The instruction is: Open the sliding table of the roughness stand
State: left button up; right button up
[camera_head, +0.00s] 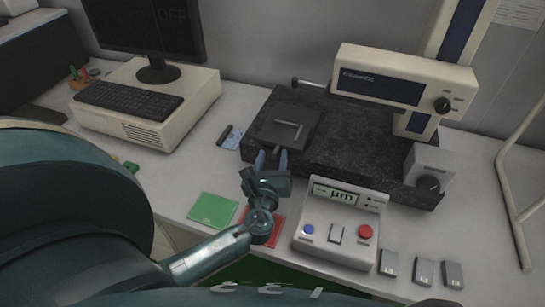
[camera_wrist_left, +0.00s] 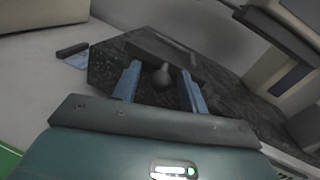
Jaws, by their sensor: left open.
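The roughness stand has a dark speckled granite base (camera_head: 345,140) and a beige drive unit (camera_head: 405,80) on a column. Its sliding table (camera_head: 270,128) is a black plate at the left of the base, with a bar on top. My left gripper (camera_head: 272,159) is open at the front edge of this plate. In the left wrist view its two blue fingers (camera_wrist_left: 162,88) stand on either side of a dark round knob (camera_wrist_left: 162,75), with visible gaps. The knob is mostly hidden by the gripper in the head view. My right gripper is not in view.
A control box with a µm display (camera_head: 335,222) stands right of my left wrist. Green (camera_head: 213,210) and red pads lie at the table's front. A keyboard (camera_head: 130,98) and monitor (camera_head: 150,28) are at left. Several small grey blocks (camera_head: 424,272) lie at front right.

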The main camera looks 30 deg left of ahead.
pick_arm(q)
jog(key=b+v, duration=0.1)
jog(key=v, duration=1.1)
jog(key=shift+s+b, duration=0.25)
jog(key=shift+b, duration=0.1)
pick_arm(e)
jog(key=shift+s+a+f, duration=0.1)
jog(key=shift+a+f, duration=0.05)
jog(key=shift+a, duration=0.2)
pick_arm(q)
jog(key=shift+d, duration=0.1)
jog(key=shift+s, duration=0.1)
